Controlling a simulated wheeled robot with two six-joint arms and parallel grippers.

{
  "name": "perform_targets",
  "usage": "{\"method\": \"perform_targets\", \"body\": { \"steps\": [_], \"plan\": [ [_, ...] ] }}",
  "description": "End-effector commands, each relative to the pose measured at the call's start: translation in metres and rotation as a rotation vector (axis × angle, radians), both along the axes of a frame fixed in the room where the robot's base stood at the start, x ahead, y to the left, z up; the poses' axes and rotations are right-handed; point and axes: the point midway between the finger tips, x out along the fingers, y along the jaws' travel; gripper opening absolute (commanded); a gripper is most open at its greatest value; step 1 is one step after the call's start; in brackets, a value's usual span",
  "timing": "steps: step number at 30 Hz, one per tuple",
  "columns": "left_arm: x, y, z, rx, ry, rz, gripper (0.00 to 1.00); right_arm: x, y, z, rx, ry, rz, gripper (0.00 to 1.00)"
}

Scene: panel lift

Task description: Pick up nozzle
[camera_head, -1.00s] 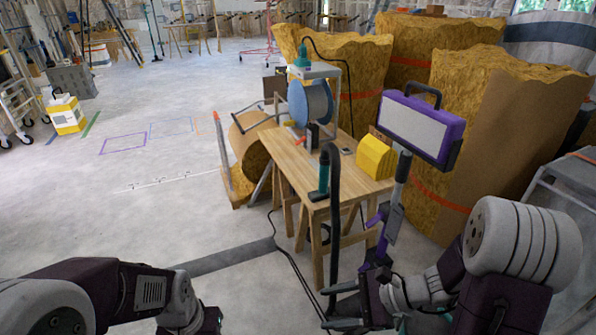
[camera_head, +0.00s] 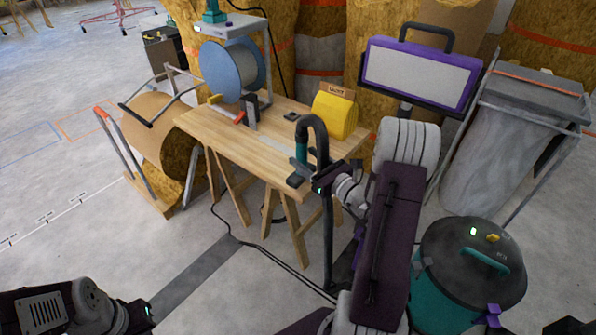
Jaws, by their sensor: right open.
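The nozzle is a teal-and-black hand piece (camera_head: 301,148) standing at the front edge of the wooden workbench (camera_head: 212,128). A black hose (camera_head: 318,126) arches from its top and hangs down in front of the bench. My right gripper (camera_head: 298,173) is open at the nozzle's lower part, with its dark fingers pointing left. They hide the nozzle's base, and I cannot tell whether they touch it. My left arm is low at the left; its gripper (camera_head: 140,318) is only partly visible at the bottom edge, and its jaws cannot be made out.
A blue-rimmed reel (camera_head: 231,68) and a yellow box (camera_head: 335,114) stand on the bench. A purple-framed lamp (camera_head: 418,76) stands behind my right arm. A teal vacuum drum (camera_head: 470,285) is at the lower right. A cable crosses the floor; the floor at left is open.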

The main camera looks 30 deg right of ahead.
Motion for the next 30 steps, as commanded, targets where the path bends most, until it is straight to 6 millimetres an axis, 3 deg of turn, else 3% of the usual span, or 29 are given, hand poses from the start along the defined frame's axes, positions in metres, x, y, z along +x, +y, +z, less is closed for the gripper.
{"method": "perform_targets", "body": {
  "steps": [6, 10, 15, 22, 28, 30],
  "plan": [
    [0.000, 0.000, -0.007, 0.000, 0.000, 0.000, 0.00, 0.012, 0.002, -0.003, -0.001, 0.000, 0.001, 0.57],
    [0.000, 0.000, -0.022, 0.000, 0.000, 0.000, 0.00, 0.036, 0.003, -0.009, -0.004, -0.002, 0.005, 0.57],
    [0.000, 0.000, -0.025, 0.000, 0.000, 0.000, 0.00, 0.057, 0.007, -0.006, -0.001, 0.001, 0.003, 0.57],
    [0.000, 0.000, -0.024, 0.000, 0.000, 0.000, 0.00, 0.059, 0.006, -0.004, 0.000, 0.001, 0.001, 0.57],
    [0.000, 0.000, -0.024, 0.000, 0.000, 0.000, 0.00, 0.059, 0.006, -0.004, 0.000, 0.002, 0.001, 0.01],
    [0.000, 0.000, -0.024, 0.000, 0.000, 0.000, 0.00, 0.059, 0.006, -0.005, 0.000, 0.002, 0.001, 0.00]
  ]
}}
